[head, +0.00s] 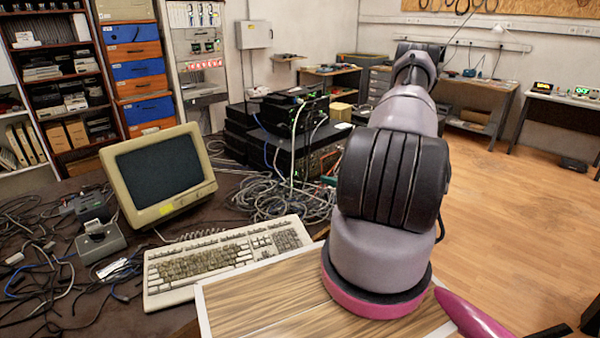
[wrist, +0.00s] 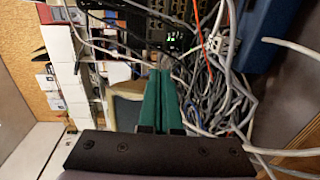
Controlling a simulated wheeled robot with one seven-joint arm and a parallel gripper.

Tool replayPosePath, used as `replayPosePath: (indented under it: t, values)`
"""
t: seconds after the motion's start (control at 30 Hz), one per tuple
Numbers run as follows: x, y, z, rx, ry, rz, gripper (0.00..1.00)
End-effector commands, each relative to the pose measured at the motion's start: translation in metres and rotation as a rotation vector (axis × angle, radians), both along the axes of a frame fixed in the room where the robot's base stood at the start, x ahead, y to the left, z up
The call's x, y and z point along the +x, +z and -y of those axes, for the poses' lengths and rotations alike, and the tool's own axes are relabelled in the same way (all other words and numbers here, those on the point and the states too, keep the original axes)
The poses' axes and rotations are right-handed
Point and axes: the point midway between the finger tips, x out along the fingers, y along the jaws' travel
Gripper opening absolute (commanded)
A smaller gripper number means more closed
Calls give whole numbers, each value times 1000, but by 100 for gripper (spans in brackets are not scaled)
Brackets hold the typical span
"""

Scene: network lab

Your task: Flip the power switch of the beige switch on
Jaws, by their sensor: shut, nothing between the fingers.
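I cannot pick out a beige switch or its power switch in either view. In the wrist view, my gripper (wrist: 161,73) has two green fingers pressed together with nothing between them. The fingertips point at a tangle of cables (wrist: 215,100) and a dark network device (wrist: 150,25) with small green lights; I cannot tell whether they touch anything. Dark stacked network devices (head: 245,125) with green lights and cables stand left of my arm.
A beige monitor (head: 158,170) and a beige keyboard (head: 225,260) are on the dark table at left. Loose cables (head: 275,190) lie between them and the stack. A wood-grain board (head: 260,305) is at front. Open floor (head: 500,210) lies right.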

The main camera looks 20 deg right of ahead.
Motion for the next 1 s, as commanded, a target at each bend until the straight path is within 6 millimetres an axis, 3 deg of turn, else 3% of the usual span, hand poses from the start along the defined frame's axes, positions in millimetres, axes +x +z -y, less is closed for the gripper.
replayPosePath:
  t: [0.27, 0.7, 1.0]
  values:
    - [15, -2, -6, -3, 4, 2, 0]
    - [99, -13, -37, -3, 5, 1, 0]
    - [129, -16, -47, -2, 3, 1, 0]
